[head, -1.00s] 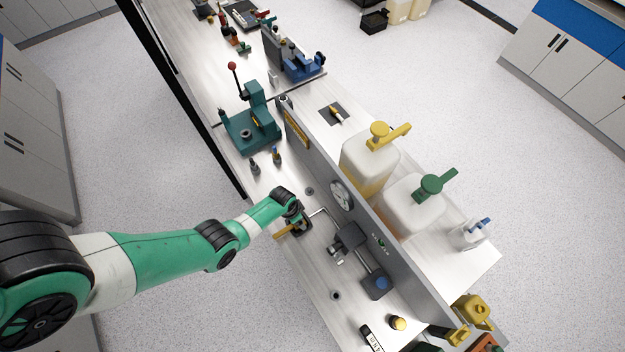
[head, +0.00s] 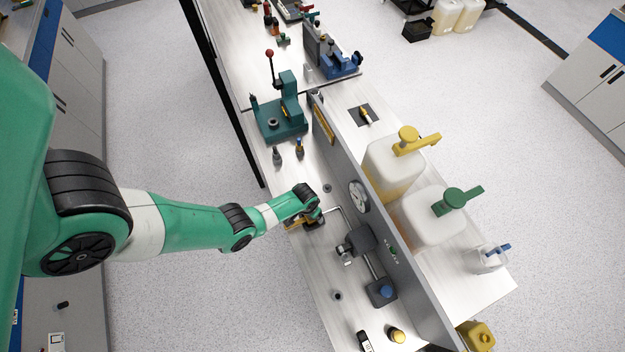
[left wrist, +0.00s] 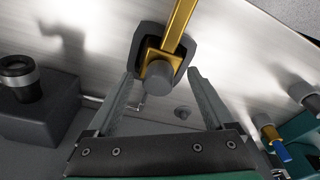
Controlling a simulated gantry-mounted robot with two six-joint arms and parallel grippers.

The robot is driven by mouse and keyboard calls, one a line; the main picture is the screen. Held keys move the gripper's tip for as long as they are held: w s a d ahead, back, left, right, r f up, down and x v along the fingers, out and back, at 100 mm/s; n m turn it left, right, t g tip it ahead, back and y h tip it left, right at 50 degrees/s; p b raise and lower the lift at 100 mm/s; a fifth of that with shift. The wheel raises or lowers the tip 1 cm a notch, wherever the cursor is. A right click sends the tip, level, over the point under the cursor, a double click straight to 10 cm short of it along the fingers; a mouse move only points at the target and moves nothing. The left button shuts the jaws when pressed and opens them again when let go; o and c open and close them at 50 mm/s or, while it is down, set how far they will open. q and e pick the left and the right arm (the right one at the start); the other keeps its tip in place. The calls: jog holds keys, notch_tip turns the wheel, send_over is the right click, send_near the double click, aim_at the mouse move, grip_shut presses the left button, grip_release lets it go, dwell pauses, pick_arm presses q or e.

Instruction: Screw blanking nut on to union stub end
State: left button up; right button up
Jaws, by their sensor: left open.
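My left gripper (head: 314,216) is over the bench beside a brass-handled fitting (head: 294,225). In the left wrist view my left gripper (left wrist: 162,84) is open. The fitting's brass handle, dark housing and grey round end (left wrist: 160,75) show between and beyond the fingertips, with gaps at both sides. A small grey round piece (head: 327,188) lies on the bench behind the gripper. It seems to show in the wrist view (left wrist: 182,112) too. I cannot tell for sure which piece is the blanking nut or the union stub end. My right gripper is not in view.
A bent metal tube (head: 345,215) runs beside the gripper to an upright grey panel (head: 341,170) with a gauge (head: 358,195). Dark grey blocks (head: 360,240) stand close by. Two small tools (head: 299,147) and a green press (head: 280,118) stand farther back.

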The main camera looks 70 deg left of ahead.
pick_arm(q)
jog(key=n, duration=0.5)
jog(key=shift+g+y, duration=0.3)
jog(key=shift+n, duration=1)
jog(key=shift+n+g, duration=0.3)
jog(key=shift+n, duration=0.6)
jog(key=n, duration=0.3)
jog(key=shift+n+g, duration=0.3)
jog(key=shift+n, duration=0.1)
jog(key=n, duration=0.4)
jog(key=shift+g, duration=0.3)
jog(key=shift+c, duration=0.4)
